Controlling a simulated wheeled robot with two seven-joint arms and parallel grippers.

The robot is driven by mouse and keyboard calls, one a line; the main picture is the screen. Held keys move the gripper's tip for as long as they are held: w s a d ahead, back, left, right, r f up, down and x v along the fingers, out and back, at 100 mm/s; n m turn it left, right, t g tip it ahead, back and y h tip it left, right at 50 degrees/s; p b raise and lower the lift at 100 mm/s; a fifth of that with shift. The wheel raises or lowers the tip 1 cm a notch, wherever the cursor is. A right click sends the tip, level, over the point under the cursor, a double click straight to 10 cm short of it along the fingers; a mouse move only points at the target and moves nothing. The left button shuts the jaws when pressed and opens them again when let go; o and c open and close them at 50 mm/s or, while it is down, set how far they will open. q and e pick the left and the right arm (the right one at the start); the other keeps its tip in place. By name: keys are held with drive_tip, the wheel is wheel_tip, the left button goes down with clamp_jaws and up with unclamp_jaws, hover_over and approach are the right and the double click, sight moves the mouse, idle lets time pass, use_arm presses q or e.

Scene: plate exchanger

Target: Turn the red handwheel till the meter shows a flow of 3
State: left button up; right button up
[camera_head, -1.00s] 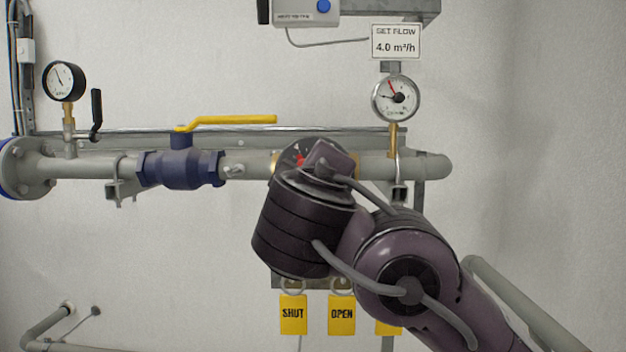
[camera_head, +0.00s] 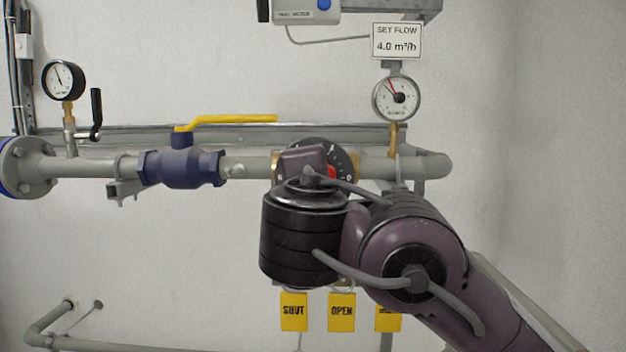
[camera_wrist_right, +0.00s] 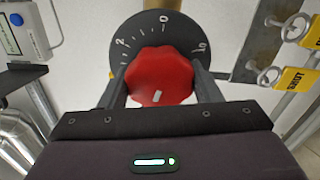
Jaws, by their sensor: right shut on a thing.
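The red handwheel (camera_wrist_right: 160,78) sits in front of a black dial plate (camera_wrist_right: 125,40) with white numbers and ticks. My right gripper (camera_wrist_right: 160,85) is shut on it, one finger on each side. In the head view only a sliver of the handwheel (camera_head: 332,173) shows; my right wrist hides the rest and the fingers. The round white meter (camera_head: 397,98) hangs above the pipe, its needles pointing to the upper left; its numbers are too small to read. The sign (camera_head: 397,40) above it reads "SET FLOW 4.0 m³/h". My left gripper is out of view.
A blue valve (camera_head: 182,168) with a yellow lever (camera_head: 232,120) sits left on the grey pipe (camera_head: 250,165). A pressure gauge (camera_head: 63,80) stands further left. Yellow tags, including SHUT (camera_head: 293,312) and OPEN (camera_head: 341,312), hang below my wrist.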

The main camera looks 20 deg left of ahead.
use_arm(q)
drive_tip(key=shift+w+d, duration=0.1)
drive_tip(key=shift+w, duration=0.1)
use_arm(e)
drive_tip(key=shift+f+n, duration=0.15)
drive_tip(key=shift+n, duration=0.15)
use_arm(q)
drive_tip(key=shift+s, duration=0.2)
use_arm(e)
drive_tip(key=o, duration=1)
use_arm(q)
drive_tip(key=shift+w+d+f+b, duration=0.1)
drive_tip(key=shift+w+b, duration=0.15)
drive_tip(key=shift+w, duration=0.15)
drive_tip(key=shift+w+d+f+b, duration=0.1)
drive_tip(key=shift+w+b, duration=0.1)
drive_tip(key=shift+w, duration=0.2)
use_arm(e)
drive_tip(key=v, duration=0.8)
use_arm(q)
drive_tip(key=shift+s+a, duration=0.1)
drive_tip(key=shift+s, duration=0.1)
